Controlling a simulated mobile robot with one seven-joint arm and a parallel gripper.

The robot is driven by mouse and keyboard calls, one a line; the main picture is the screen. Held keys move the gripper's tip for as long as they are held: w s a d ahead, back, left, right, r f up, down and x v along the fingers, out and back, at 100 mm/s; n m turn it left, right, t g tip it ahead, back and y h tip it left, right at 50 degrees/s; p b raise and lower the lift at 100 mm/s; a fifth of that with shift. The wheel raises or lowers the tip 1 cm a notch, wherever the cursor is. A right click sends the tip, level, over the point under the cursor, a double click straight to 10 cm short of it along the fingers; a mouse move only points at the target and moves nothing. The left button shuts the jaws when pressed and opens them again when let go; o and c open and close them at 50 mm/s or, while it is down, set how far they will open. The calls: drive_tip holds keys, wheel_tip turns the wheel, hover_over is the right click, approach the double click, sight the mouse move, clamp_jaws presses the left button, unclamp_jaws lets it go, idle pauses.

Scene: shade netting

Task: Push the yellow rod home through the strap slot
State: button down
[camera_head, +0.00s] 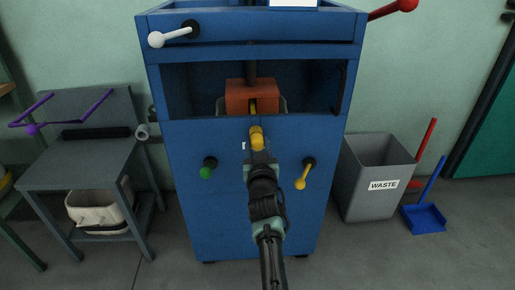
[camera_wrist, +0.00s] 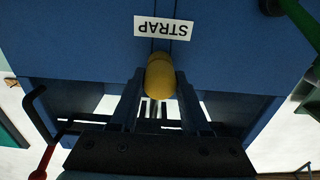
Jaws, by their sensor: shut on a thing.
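The yellow rod (camera_head: 257,137) shows its rounded end at the front of the blue cabinet (camera_head: 223,220). In the wrist view the rod's yellow end (camera_wrist: 160,76) lies between my fingers, beside the STRAP label (camera_wrist: 162,28). My gripper (camera_head: 259,154) is shut on the rod, close to the cabinet front; its fingers also show in the wrist view (camera_wrist: 160,92). A narrow dark vertical line, perhaps the strap slot (camera_wrist: 152,46), runs by the label and is partly hidden by the rod. How deep the rod sits cannot be told.
An orange block (camera_head: 238,97) with a yellow part sits in the cabinet opening above. A green-knobbed lever (camera_head: 206,172) and a yellow lever (camera_head: 302,178) flank my arm. A grey waste bin (camera_head: 370,205) stands right, a grey bench (camera_head: 80,165) left.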

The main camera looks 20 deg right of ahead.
drive_tip(key=shift+w, duration=0.1)
drive_tip(key=shift+c, duration=1.5)
unclamp_jaws()
drive_tip(key=p+v, duration=0.7)
drive_tip(key=v, duration=0.6)
drive_tip(key=shift+r, duration=0.1)
